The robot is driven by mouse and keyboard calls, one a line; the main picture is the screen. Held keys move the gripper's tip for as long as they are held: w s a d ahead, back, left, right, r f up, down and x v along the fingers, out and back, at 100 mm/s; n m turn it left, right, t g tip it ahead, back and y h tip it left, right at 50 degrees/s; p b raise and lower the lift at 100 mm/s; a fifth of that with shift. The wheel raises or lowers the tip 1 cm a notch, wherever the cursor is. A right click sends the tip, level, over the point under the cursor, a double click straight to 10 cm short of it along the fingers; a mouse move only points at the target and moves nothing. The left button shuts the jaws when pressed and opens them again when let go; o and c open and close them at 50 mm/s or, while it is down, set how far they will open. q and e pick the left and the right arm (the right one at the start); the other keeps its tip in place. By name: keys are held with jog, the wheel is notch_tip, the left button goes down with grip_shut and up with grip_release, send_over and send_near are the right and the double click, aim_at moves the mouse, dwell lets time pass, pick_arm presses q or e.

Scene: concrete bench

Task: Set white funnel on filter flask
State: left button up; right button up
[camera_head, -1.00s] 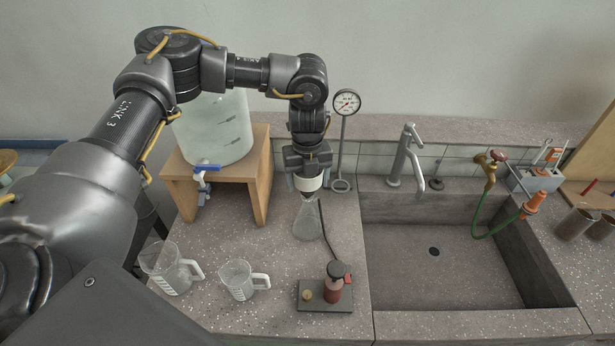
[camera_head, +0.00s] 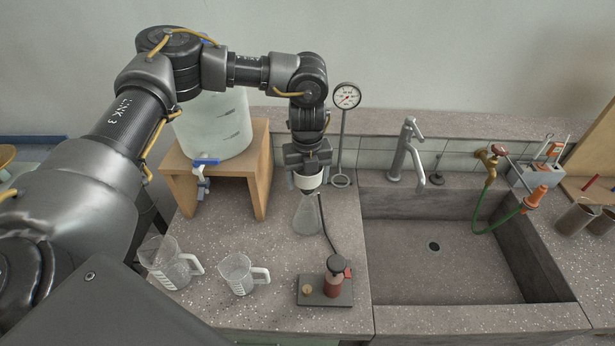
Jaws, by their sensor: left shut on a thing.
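The white funnel (camera_head: 308,181) is held in my left gripper (camera_head: 307,172), which is shut on it and points down. The clear conical filter flask (camera_head: 306,217) stands upright on the bench directly below the funnel, with a dark hose running from near its top. The funnel's lower end is at the flask's mouth in this view; I cannot tell whether it is seated or just above. My right gripper is not in view.
A dark base with a red bottle (camera_head: 334,281) stands in front of the flask. Two clear jugs (camera_head: 240,274) (camera_head: 167,264) are at the front left. A wooden stand (camera_head: 262,170) bears a large carboy (camera_head: 217,125). A gauge (camera_head: 346,96) stands behind; the sink (camera_head: 420,275) is right.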

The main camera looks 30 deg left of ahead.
pick_arm(q)
jog(key=shift+f, duration=0.3)
dwell(0.4)
jog(key=o, duration=1.1)
notch_tip(320, 180, up, 11)
jog(key=shift+f+b, duration=0.1)
jog(key=shift+b, duration=0.9)
jog(key=shift+d, duration=0.1)
